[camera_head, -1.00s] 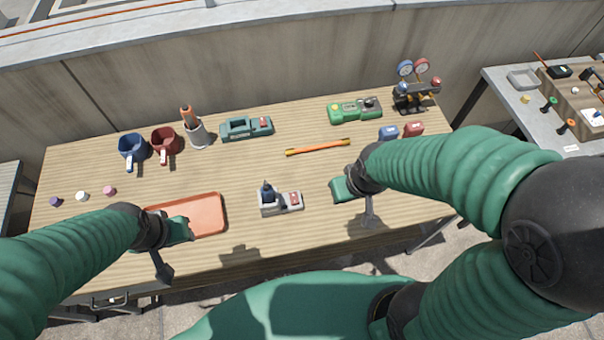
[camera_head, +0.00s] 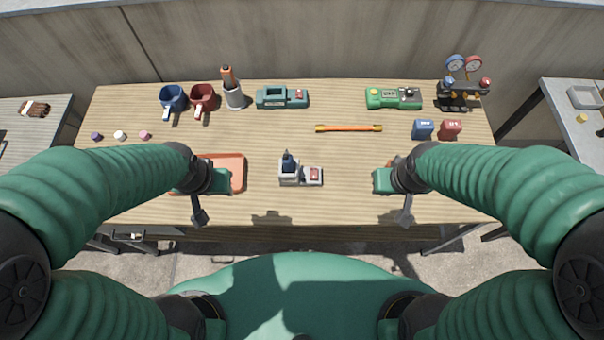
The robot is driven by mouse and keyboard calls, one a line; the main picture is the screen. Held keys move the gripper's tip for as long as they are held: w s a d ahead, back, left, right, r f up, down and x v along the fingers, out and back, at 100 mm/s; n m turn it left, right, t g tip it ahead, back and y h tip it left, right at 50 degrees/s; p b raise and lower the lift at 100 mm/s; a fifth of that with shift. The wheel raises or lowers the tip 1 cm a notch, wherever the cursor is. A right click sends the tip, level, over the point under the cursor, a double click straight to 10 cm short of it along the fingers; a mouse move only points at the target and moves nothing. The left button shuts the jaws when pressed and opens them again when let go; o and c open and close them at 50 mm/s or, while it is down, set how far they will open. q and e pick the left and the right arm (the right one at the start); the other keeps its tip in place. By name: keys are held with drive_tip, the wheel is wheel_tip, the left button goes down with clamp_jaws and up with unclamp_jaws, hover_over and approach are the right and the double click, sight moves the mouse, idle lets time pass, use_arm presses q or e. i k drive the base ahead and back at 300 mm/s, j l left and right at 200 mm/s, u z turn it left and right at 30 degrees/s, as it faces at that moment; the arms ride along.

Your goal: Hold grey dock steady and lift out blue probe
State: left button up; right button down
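The grey dock (camera_head: 291,180) sits on the wooden table near the middle, with a red-marked block on its right side. The dark blue probe (camera_head: 288,160) stands upright in the dock. My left gripper (camera_head: 222,180) is left of the dock, over the orange tray, apart from the dock. My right gripper (camera_head: 380,180) is right of the dock, over the table, also apart from it. Both show mostly as green parts seen from above, so their finger gaps cannot be made out. Neither touches the dock or probe.
The orange tray (camera_head: 237,168) lies left of the dock. An orange-yellow bar (camera_head: 348,128) lies behind it to the right. Mugs, a teal device (camera_head: 282,97), a green device (camera_head: 393,98) and gauges (camera_head: 463,82) line the back. Table around the dock is clear.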

sight(288, 160)
drive_tip(key=k+j+z, duration=0.3)
drive_tip(key=j, duration=0.2)
drive_tip(key=k+j+z, duration=0.3)
drive_tip(key=j, duration=0.2)
drive_tip(key=k, duration=0.05)
